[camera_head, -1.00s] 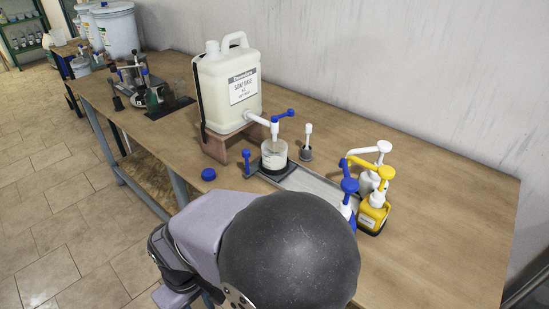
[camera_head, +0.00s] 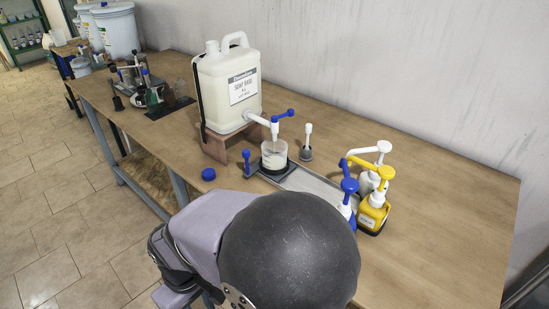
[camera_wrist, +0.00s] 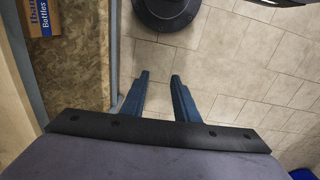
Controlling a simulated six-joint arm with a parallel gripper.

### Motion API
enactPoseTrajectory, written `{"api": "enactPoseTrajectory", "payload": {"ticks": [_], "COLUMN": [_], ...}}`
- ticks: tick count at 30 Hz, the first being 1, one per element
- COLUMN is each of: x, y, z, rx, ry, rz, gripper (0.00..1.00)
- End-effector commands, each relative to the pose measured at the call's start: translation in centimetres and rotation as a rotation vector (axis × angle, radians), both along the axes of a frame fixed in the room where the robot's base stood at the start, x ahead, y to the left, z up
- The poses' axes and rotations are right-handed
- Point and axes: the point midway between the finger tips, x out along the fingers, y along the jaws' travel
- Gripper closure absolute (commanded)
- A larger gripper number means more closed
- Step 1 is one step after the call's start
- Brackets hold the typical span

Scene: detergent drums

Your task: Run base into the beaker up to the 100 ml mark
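The beaker (camera_head: 274,158) stands upright under the tap of the soap base jug, on a dark pad. It looks clear with a pale layer inside; its marks and exact level are too small to read. The white jug (camera_head: 215,98) labelled as soap base sits on a wooden stand (camera_head: 217,148). Its white tap with a blue handle (camera_head: 283,115) points down over the beaker; I cannot tell whether liquid is running. My gripper (camera_wrist: 160,76) is open and empty in the wrist view, its two blue fingers apart above the tiled floor, away from the beaker.
Blue, white and yellow pump bottles (camera_head: 373,215) stand to the right of the metal tray (camera_head: 318,186). A blue cap (camera_head: 208,174) lies left of the beaker. A small white-handled tool (camera_head: 307,145) stands behind. The right of the bench is clear. My arm covers the front.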

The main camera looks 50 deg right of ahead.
Motion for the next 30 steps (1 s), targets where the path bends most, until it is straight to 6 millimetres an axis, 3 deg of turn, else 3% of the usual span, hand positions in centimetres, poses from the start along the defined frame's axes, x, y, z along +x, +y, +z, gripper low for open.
{"api": "enactPoseTrajectory", "payload": {"ticks": [8, 12, 19, 23, 26, 30], "x": [0.0, 0.2, 2.2, 4.7, 6.9, 9.5], "y": [0.0, -0.1, -1.8, -4.4, -7.4, -13.1], "z": [0.0, 0.2, 2.2, 4.5, 6.6, 9.8], "rx": [0.0, 0.004, 0.069, 0.151, 0.228, 0.338], "ry": [0.0, 0.0, -0.01, -0.036, -0.073, -0.155], "rz": [0.0, -0.013, -0.196, -0.406, -0.591, -0.846], "gripper": [0.72, 1.0, 1.0, 1.0, 1.0, 1.0]}}
